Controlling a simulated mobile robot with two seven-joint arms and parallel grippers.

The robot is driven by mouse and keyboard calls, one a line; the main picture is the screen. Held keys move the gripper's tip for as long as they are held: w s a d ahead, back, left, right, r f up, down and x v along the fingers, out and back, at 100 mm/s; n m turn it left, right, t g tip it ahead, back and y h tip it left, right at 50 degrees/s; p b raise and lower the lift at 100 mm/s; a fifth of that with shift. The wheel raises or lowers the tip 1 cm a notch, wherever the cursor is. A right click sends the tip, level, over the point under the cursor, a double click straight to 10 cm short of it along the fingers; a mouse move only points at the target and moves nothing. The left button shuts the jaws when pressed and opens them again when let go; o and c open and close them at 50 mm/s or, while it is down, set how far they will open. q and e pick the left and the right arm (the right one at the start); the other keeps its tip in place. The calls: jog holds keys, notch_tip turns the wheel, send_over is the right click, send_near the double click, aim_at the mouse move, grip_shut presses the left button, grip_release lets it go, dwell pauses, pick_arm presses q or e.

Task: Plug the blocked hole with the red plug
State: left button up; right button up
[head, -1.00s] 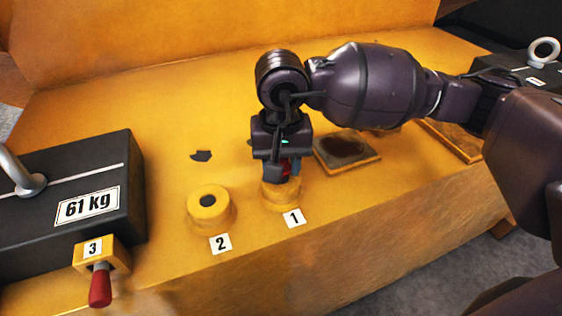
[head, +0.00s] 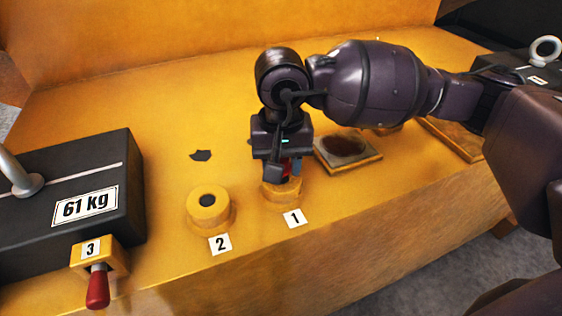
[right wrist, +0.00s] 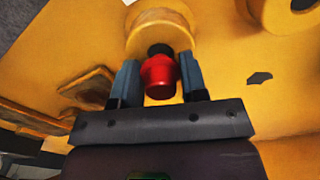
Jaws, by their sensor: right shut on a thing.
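The red plug (right wrist: 159,77) with a dark tip sits between the fingers of my right gripper (right wrist: 160,85), which is shut on it. In the head view my right gripper (head: 284,172) is directly over the yellow boss labelled 1 (head: 281,195) and hides most of its top. The right wrist view shows the plug's dark tip against or just in front of boss 1 (right wrist: 158,38); I cannot tell whether it has entered. Boss 2 (head: 211,214) stands to the left with a dark open hole. My left gripper is not in view.
A black 61 kg weight (head: 75,190) stands at the left. A yellow block labelled 3 (head: 112,258) with a red-handled piece (head: 97,290) is at the front edge. The surface behind the bosses is mostly clear.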

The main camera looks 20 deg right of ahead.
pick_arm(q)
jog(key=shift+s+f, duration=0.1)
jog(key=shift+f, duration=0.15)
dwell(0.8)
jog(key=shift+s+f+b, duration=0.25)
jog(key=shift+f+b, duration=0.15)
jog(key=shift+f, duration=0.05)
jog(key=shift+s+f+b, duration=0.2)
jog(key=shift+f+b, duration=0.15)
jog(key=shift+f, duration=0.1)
pick_arm(e)
jog(key=shift+f, duration=1)
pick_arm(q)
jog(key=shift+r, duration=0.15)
pick_arm(e)
jog(key=shift+r, duration=0.2)
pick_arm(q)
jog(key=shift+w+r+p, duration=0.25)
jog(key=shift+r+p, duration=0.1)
pick_arm(e)
jog(key=shift+r, duration=0.85)
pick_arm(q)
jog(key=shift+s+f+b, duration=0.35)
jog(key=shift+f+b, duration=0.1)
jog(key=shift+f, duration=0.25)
pick_arm(e)
jog(key=shift+w+d, duration=0.1)
